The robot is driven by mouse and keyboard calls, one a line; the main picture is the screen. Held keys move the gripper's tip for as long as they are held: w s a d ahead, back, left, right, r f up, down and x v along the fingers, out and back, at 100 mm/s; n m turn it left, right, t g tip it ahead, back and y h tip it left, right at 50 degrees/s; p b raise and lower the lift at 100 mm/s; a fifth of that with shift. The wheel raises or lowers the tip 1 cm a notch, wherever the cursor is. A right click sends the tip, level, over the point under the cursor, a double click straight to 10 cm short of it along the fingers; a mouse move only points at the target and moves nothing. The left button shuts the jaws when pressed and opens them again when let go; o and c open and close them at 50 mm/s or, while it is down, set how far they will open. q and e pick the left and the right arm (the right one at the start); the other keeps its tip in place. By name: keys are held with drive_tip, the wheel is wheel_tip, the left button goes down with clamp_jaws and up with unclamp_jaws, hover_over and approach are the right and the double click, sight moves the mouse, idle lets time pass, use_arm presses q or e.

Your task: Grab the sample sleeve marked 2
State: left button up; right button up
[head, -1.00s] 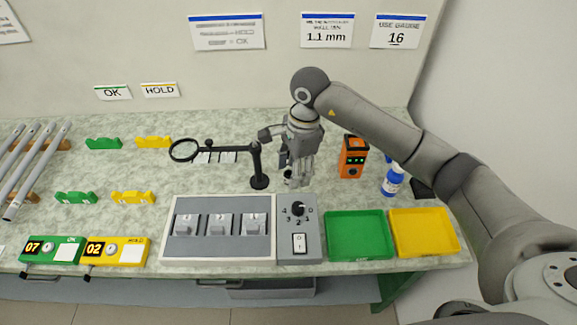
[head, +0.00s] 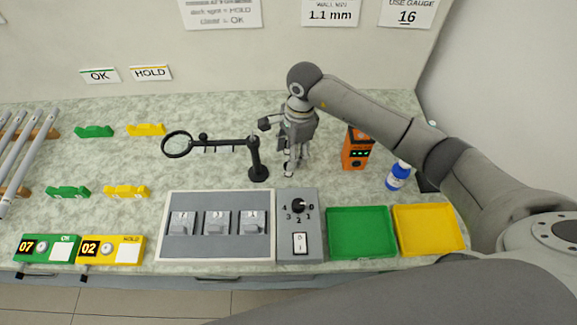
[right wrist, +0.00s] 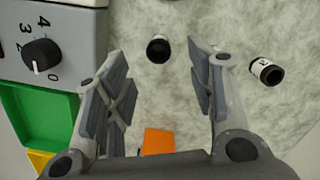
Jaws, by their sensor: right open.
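In the right wrist view, a short black sleeve (right wrist: 158,49) stands between my right fingertips, apart from both, with its open end up. A second black sleeve (right wrist: 266,71) with a white label lies to the right, outside the fingers. Its mark is too small to read surely, and I see no mark on the first. My right gripper (right wrist: 156,54) is open and empty, pointing down. In the head view it hangs over the bench (head: 290,172), right of the magnifier stand (head: 257,172), and hides the sleeves. My left gripper is not in view.
A grey dial box (head: 300,245), a green tray (head: 360,232) and a yellow tray (head: 428,230) line the front edge. Three blocks sit on a panel (head: 217,250). Metal rods lie far left.

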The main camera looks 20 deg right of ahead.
drive_tip(key=f, duration=0.1)
drive_tip(key=f+p, duration=0.1)
drive_tip(key=f, duration=0.1)
drive_tip(key=shift+s+a+f+p, duration=0.15)
drive_tip(key=shift+a+f+p, duration=0.15)
drive_tip(key=shift+a, duration=0.05)
drive_tip(key=shift+f, duration=0.45)
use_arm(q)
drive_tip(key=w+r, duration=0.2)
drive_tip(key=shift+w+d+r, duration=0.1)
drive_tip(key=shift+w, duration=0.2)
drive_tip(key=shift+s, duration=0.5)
use_arm(e)
drive_tip(key=c, duration=0.8)
